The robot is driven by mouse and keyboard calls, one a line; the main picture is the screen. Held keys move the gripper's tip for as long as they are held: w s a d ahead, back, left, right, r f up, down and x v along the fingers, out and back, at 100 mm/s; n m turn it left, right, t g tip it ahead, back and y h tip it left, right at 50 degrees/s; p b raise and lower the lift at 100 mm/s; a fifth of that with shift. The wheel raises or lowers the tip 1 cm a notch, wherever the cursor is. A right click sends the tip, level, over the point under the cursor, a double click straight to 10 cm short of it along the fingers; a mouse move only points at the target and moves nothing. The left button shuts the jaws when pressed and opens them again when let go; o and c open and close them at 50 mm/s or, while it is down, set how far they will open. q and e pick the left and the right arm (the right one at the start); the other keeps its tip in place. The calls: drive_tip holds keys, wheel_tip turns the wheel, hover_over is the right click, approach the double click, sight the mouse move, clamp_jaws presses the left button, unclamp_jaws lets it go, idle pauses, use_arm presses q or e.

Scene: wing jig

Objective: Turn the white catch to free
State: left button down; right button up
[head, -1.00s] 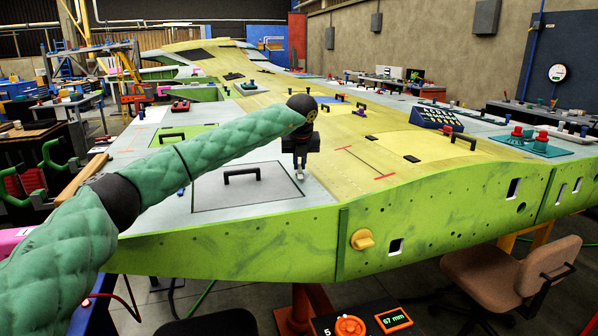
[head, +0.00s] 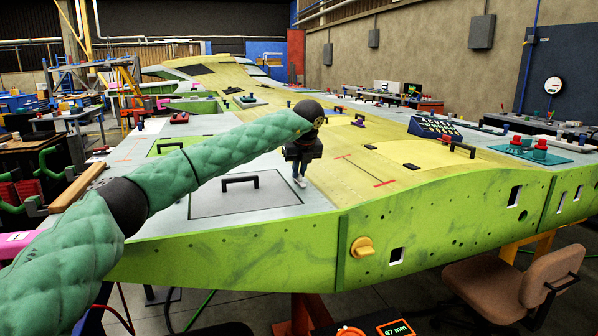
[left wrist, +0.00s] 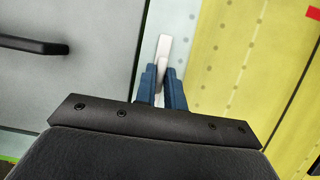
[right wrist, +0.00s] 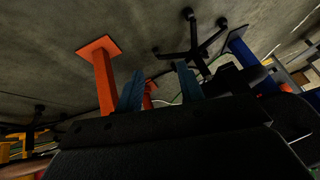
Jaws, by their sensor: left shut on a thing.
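The white catch (left wrist: 163,50) is a slim white lever on the pale grey strip of the wing skin, beside the yellow-green panel. My left gripper (left wrist: 162,72) is shut on it, its blue fingers on either side of the white piece. In the head view my left gripper (head: 299,180) points down at the wing top, right of the grey hatch; the catch is mostly hidden there. My right gripper (right wrist: 159,74) is open and empty, away from the wing, with the floor beyond its fingers.
The grey hatch (head: 212,202) has a black handle (head: 240,182) left of my left gripper. A yellow knob (head: 362,247) sits on the green front edge. A brown chair (head: 515,285) stands at the front right. An orange post (right wrist: 103,80) shows near my right gripper.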

sight(303, 183)
use_arm(q)
drive_tip(key=c, duration=1.5)
unclamp_jaws()
drive_tip(key=shift+r, duration=0.1)
